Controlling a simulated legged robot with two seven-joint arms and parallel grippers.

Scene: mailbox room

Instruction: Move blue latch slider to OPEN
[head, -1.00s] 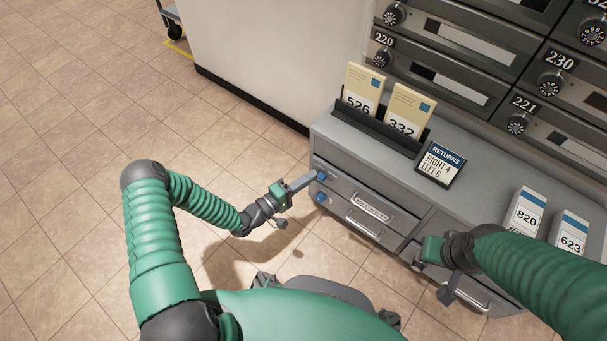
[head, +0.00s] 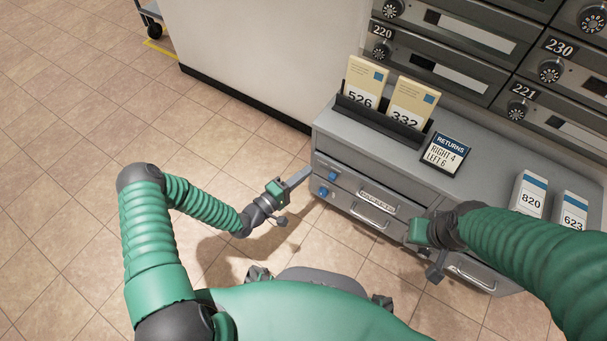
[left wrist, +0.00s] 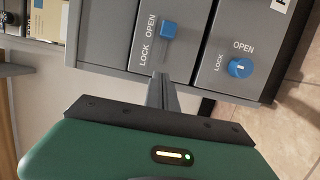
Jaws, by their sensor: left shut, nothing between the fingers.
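The blue latch slider (head: 332,177) sits on the upper drawer front at the left end of the grey cabinet. In the left wrist view the slider (left wrist: 169,29) is at the OPEN end of its slot, and the LOCK end is bare. My left gripper (head: 308,172) is shut and empty. Its fingertips (left wrist: 162,78) are close to the LOCK end of the slot, apart from the slider. My right gripper (head: 420,232) is by the cabinet's front, partly hidden by its own arm; its fingers cannot be made out.
A blue knob (head: 321,191) with its own LOCK and OPEN labels is on the lower drawer, close to the slider. Drawer handles (head: 377,213) stick out of the front. A black holder with cards (head: 410,105) and a returns sign (head: 447,155) stand on top. Floor is clear at left.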

